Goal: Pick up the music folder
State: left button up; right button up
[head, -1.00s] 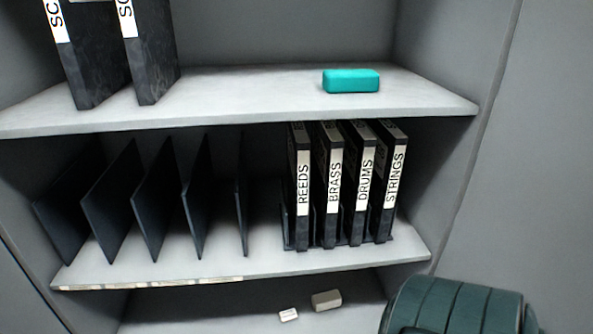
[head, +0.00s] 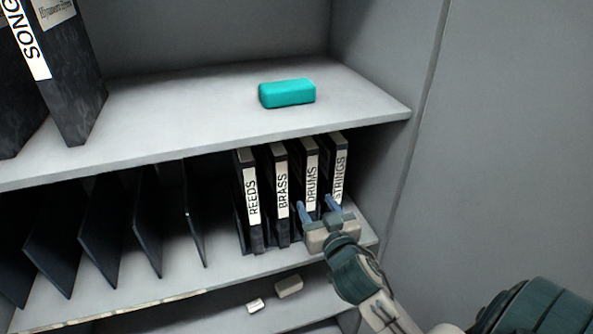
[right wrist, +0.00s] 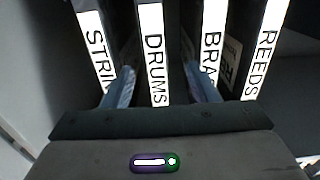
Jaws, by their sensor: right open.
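Black music folders with white spine labels stand upright on the middle shelf: REEDS (head: 251,200), BRASS (head: 281,185), DRUMS (head: 311,172) and STRINGS (head: 339,168). My right gripper (head: 316,208) is open in front of the DRUMS and STRINGS spines, low down. In the right wrist view, the DRUMS folder (right wrist: 154,50) shows between the two open fingers (right wrist: 158,82). STRINGS (right wrist: 95,45) is to its left, BRASS (right wrist: 211,45) and REEDS (right wrist: 263,50) to its right. I cannot tell whether the fingers touch any spine. My left gripper is out of view.
Dark upright dividers (head: 101,232) fill the middle shelf's left side. The upper shelf (head: 180,115) holds a teal block (head: 287,93) and black SONG binders (head: 60,75). Small pale blocks (head: 289,286) lie below. The cabinet's right wall stands close to STRINGS.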

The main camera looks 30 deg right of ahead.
aim_at(309, 191)
jog(key=x, duration=0.1)
jog(key=p+x, duration=0.1)
jog(key=x, duration=0.3)
jog(key=shift+w+r+p, duration=0.25)
jog(key=shift+r+p, duration=0.05)
jog(key=shift+p, duration=0.1)
jog(key=p+x, duration=0.1)
jog(key=x, duration=0.1)
jog(key=p+x, duration=0.1)
jog(key=x, duration=0.1)
jog(key=shift+s+d+p, duration=0.1)
jog(key=shift+d+p, duration=0.2)
jog(key=shift+w+d+f, duration=0.1)
jog(key=shift+w+f, duration=0.1)
jog(key=shift+w, duration=0.35)
jog(key=shift+s, duration=0.1)
jog(key=shift+c, duration=1.3)
grip_shut()
